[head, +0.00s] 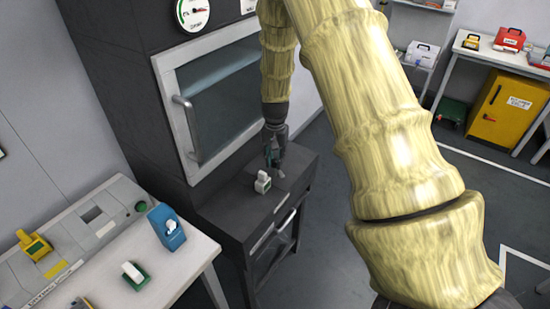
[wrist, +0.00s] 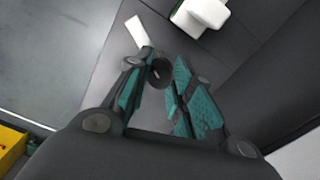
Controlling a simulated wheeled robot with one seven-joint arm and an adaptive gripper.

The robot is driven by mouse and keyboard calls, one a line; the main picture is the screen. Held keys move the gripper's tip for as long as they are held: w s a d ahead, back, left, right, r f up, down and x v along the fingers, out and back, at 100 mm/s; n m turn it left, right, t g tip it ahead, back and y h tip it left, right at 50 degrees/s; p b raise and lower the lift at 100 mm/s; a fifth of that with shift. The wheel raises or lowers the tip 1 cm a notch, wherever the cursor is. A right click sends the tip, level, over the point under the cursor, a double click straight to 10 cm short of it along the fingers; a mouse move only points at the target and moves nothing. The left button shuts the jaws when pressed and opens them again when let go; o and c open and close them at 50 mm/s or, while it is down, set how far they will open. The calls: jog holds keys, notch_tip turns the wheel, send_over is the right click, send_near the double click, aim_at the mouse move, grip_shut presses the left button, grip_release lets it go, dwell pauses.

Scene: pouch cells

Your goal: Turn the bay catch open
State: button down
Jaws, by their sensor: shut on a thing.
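My gripper (head: 273,158) points down at the dark ledge in front of the machine's glass door. In the wrist view, its teal-padded fingers (wrist: 160,88) are closed in around a dark round piece (wrist: 160,72), which looks like the hub of the bay catch. A pale bar (wrist: 138,31) shows just beyond the fingertips and may be the catch's lever; it also shows small beside the fingertips in the head view (head: 279,173). The fingers hide part of the catch, so its exact turn is hard to tell.
A white block-like item (head: 263,182) stands on the ledge (head: 235,213) close left of my gripper. The framed glass door (head: 222,100) rises behind. A white table (head: 180,262) with a blue holder (head: 166,227) is at lower left.

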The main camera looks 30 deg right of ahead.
aim_at(275, 161)
jog(key=n, duration=0.5)
jog(key=shift+n+p, duration=0.3)
dwell(0.4)
jog(key=c, duration=1.2)
grip_release()
jog(key=shift+r, duration=0.15)
notch_tip(275, 161, up, 12)
jog(key=shift+d, duration=0.1)
